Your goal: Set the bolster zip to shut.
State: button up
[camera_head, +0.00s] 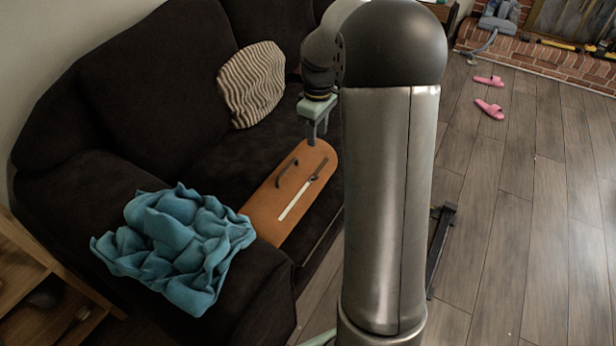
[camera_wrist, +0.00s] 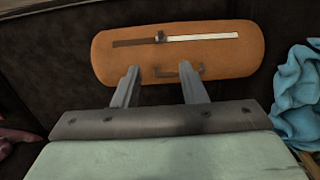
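The orange-brown bolster (camera_head: 262,212) lies on the dark sofa in the head view. It also shows across the top of the wrist view (camera_wrist: 115,62). Its zip (camera_wrist: 205,38) is a straight track, dark on one side of the slider and white on the other. The dark slider (camera_wrist: 160,37) sits part way along, with the longer white stretch to its right in the wrist view. A dark handle (camera_head: 286,174) stands beside the track. My gripper (camera_wrist: 159,67) is open and empty, its fingers apart. In the head view it hangs at the bolster's far end; contact is unclear.
A crumpled blue blanket (camera_head: 175,240) lies over the sofa arm by the bolster's near end. A striped cushion (camera_head: 250,85) leans on the sofa back (camera_head: 150,70). Pink slippers (camera_head: 490,108) lie on the wooden floor, right. My arm blocks the middle of the head view.

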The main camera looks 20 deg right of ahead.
aim_at(316, 177)
notch_tip(316, 177, down, 16)
jog(key=b, duration=0.3)
jog(key=shift+r+b, duration=0.25)
jog(key=shift+b, duration=0.05)
jog(key=shift+s, duration=0.1)
grip_shut()
